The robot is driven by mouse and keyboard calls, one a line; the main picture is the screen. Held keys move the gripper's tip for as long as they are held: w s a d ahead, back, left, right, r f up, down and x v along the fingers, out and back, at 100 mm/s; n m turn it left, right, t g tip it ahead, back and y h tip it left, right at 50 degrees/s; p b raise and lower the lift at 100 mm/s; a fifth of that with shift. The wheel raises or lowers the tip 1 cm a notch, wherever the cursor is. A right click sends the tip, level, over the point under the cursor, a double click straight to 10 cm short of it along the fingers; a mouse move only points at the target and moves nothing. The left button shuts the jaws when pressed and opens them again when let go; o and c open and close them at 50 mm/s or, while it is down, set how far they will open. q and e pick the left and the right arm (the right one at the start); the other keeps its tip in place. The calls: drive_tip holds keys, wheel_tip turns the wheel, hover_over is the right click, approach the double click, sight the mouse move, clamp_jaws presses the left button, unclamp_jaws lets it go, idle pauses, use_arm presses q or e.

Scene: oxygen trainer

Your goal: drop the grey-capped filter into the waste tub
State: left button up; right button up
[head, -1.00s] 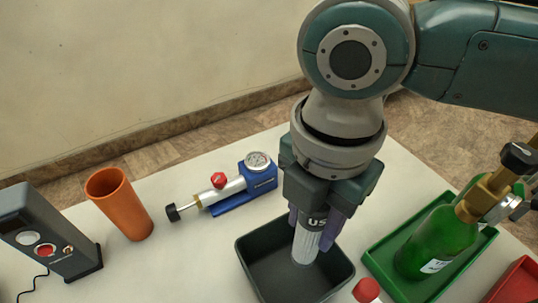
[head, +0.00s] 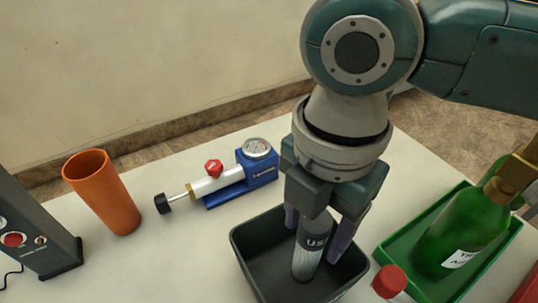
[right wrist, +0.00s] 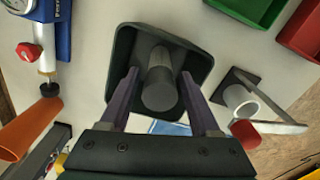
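The grey-capped filter (head: 308,262), a pale cylinder with a partly visible "US" label, is inside the dark waste tub (head: 247,258) and looks roughly upright. In the right wrist view the filter (right wrist: 158,97) shows its grey end within the tub (right wrist: 204,62). My right gripper (head: 316,240) reaches down over the tub, its purple fingers on either side of the filter. In the right wrist view the right gripper (right wrist: 160,78) is open, with gaps between fingers and filter. Whether the filter touches the tub floor is partly hidden. My left gripper is out of view.
A blue pump with gauge (head: 257,170) and an orange cup (head: 103,195) stand left of the tub. A dark box (head: 35,235) is at far left. A green bottle (head: 465,230) in a green tray (head: 385,248) and a red cap (head: 390,281) are right.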

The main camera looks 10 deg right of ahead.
drive_tip(key=shift+o, duration=0.8)
wheel_tip(320, 180, up, 10)
drive_tip(key=shift+f+p, duration=0.1)
drive_tip(key=shift+p, duration=0.65)
